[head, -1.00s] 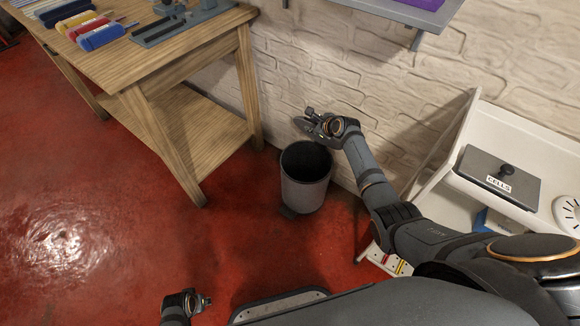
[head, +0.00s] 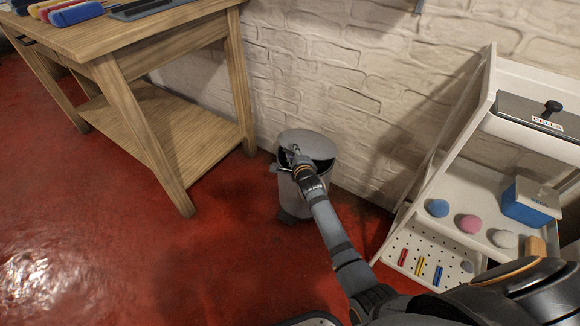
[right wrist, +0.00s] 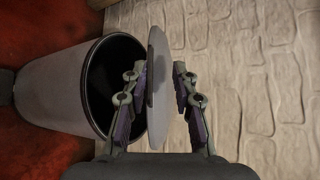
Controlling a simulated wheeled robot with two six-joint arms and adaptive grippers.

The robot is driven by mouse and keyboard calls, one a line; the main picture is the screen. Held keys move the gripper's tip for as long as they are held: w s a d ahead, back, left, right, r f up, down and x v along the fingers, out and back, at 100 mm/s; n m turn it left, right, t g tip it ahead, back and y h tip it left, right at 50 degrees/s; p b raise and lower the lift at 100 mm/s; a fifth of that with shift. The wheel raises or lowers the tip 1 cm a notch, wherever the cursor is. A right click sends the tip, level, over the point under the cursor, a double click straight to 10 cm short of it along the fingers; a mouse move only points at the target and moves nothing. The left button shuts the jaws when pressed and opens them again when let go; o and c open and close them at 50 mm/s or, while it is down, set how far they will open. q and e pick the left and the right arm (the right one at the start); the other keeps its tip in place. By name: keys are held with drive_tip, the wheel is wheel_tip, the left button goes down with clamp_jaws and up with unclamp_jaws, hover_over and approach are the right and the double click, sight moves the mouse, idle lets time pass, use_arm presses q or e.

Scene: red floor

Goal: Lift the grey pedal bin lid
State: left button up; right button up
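The grey pedal bin (head: 301,203) stands on the floor by the wall, between the wooden bench and the white shelf unit. Its lid (head: 305,139) is tilted up, with part of the dark mouth showing below it. My right gripper (head: 291,157) is at the lid and hides part of the mouth. In the right wrist view the lid (right wrist: 157,85) is nearly edge-on between the fingers of my right gripper (right wrist: 160,78). A gap shows beside the right finger, and the left finger is close to the lid. The bin mouth (right wrist: 100,85) lies open to the left. My left gripper is out of view.
The wooden bench (head: 172,142) stands at the left. The brick wall (head: 340,85) is close behind the bin. The white shelf unit (head: 470,190) at the right holds a blue box (head: 530,205) and several small items. Red floor is clear in front.

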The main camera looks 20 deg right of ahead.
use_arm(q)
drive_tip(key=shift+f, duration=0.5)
use_arm(e)
drive_tip(key=shift+s+a+f, duration=0.1)
drive_tip(key=shift+f, duration=0.15)
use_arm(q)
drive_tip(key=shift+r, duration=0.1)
use_arm(e)
drive_tip(key=shift+r, duration=0.1)
use_arm(q)
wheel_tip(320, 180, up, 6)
drive_tip(key=p, duration=0.5)
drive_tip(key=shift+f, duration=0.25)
use_arm(e)
drive_tip(key=v, duration=1.2)
drive_tip(key=shift+f, duration=0.4)
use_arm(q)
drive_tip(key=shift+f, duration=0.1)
use_arm(e)
drive_tip(key=shift+s+a, duration=0.1)
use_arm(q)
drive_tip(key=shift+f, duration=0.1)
